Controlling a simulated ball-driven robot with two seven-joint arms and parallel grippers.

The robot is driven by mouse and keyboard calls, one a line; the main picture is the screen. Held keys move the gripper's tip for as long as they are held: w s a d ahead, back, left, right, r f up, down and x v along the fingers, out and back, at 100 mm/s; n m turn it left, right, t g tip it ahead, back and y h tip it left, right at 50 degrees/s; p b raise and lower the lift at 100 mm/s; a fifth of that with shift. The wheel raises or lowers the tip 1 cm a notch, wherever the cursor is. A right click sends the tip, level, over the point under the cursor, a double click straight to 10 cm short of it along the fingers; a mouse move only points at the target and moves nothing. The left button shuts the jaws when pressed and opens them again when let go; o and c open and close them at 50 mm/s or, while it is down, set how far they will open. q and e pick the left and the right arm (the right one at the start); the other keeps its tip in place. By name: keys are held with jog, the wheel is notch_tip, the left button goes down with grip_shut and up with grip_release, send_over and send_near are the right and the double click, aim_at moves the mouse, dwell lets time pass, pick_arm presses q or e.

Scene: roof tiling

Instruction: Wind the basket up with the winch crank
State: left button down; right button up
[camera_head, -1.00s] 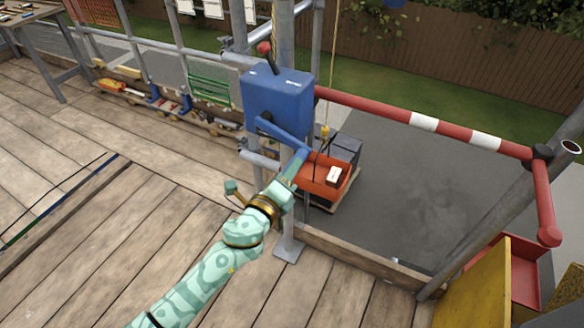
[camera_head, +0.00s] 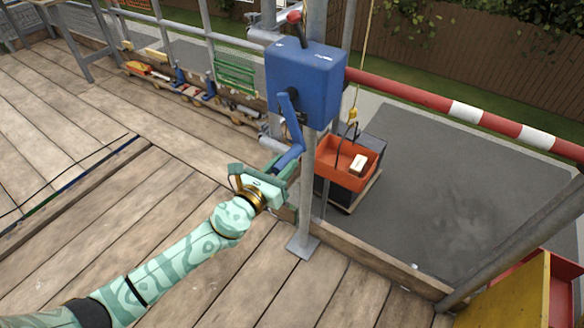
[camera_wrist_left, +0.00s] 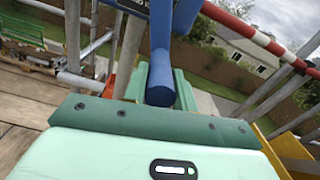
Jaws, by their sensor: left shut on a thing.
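The blue winch box (camera_head: 305,82) is on a grey upright post, with a red-knobbed lever on top. Its blue crank (camera_head: 293,122) points mostly downward. My left gripper (camera_head: 281,170) is shut on the crank's handle (camera_head: 290,157). In the left wrist view the blue handle (camera_wrist_left: 160,75) stands between the green fingers (camera_wrist_left: 182,92). The orange-red basket (camera_head: 334,150) hangs from a rope with a yellow hook (camera_head: 353,114), beyond the deck edge. A pale block (camera_head: 358,163) lies in it. I cannot tell its exact height. My right gripper is not in view.
Dark crates and a pallet (camera_head: 368,186) are below and behind the basket. A red-and-white rail (camera_head: 425,98) runs right from the post. A yellow panel (camera_head: 510,297) stands at lower right. The plank deck (camera_head: 150,215) left of my arm is mostly clear.

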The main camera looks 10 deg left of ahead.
pick_arm(q)
jog(key=shift+w+a+f+m+b, duration=0.15)
jog(key=shift+w+a+f+m, duration=0.05)
jog(key=shift+a+m, duration=0.35)
jog(key=shift+w+a+f+m+b, duration=0.15)
jog(key=shift+w+a+m, duration=0.05)
jog(key=shift+a+m, duration=0.3)
jog(key=shift+a, duration=0.1)
jog(key=c, duration=1.1)
grip_release()
jog(key=shift+b+v, duration=0.75)
jog(key=shift+v, duration=7.4)
jog(key=shift+r, duration=0.1)
